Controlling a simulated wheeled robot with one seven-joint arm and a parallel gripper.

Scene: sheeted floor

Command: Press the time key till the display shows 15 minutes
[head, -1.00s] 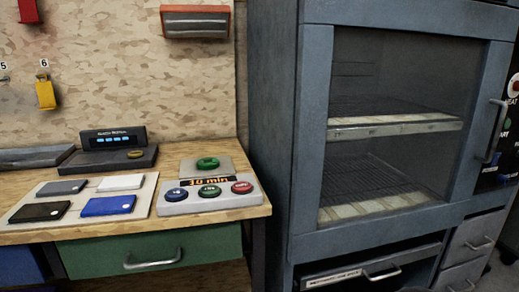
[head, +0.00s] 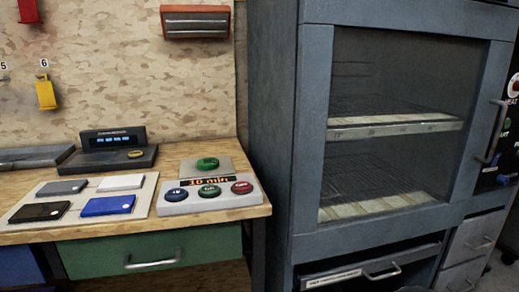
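A grey control box (head: 182,207) sits at the right end of the wooden bench. Its small dark display (head: 205,182) shows orange characters that look like "10 min", though the first digit is blurred. Below the display are three round keys in a row: a blue key (head: 175,195), a green key (head: 209,191) and a red key (head: 242,188). Their labels are too small to read, so I cannot tell which is the time key. A larger green button (head: 207,164) stands behind the display. My gripper is not in view.
Several flat coloured plates lie on a white board (head: 147,191) left of the box. A scale-like device (head: 113,138) stands behind them. A grey glass-doored cabinet (head: 271,140) stands right of the bench. A yellow tag (head: 46,95) hangs on the wall.

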